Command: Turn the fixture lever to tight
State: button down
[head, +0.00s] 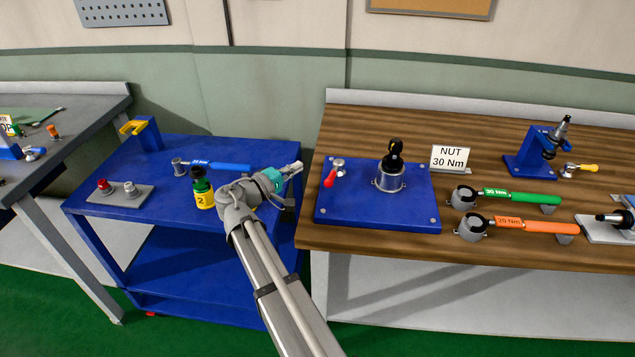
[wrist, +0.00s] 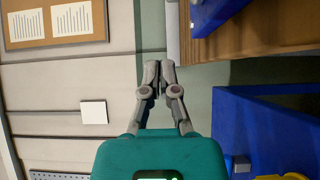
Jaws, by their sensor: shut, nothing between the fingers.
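A small lever with a red handle and a silver pivot (head: 334,172) sits at the left of the blue fixture plate (head: 340,212) on the wooden bench. The handle points toward the front left. A silver cup (head: 390,180) holding a black part stands mid-plate. My gripper (head: 297,167) is left of the plate, over the blue cart's right edge, apart from the lever. In the wrist view its fingers (wrist: 159,68) are together and empty, facing the wall. The lever does not show there.
Beside the plate are a "NUT 30 Nm" sign (head: 451,158), a green wrench (head: 508,196) and an orange wrench (head: 520,223). The blue cart (head: 150,215) carries a blue wrench (head: 222,167) and a yellow-labelled bottle (head: 202,190). A gap separates cart and bench.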

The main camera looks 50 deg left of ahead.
jog(key=s+f+m+h+b, duration=0.1)
jog(key=s+m+h, duration=0.2)
jog(key=s+h, duration=0.2)
jog(key=s, duration=0.3)
jog(key=shift+s+a+f+m+h, duration=0.3)
jog(key=shift+s, duration=0.05)
jog(key=shift+w, duration=0.15)
send_near(331, 172)
jog(key=w, duration=0.1)
jog(key=w+a, duration=0.1)
jog(key=w, duration=0.1)
jog(key=w+a, duration=0.1)
jog(key=shift+w+f, duration=0.25)
jog(key=shift+w+d, duration=0.2)
jog(key=shift+d, duration=0.35)
jog(key=shift+w+d, duration=0.2)
jog(key=shift+d, duration=0.35)
jog(key=shift+w+d, duration=0.45)
jog(key=shift+d, duration=0.1)
jog(key=shift+s, duration=0.1)
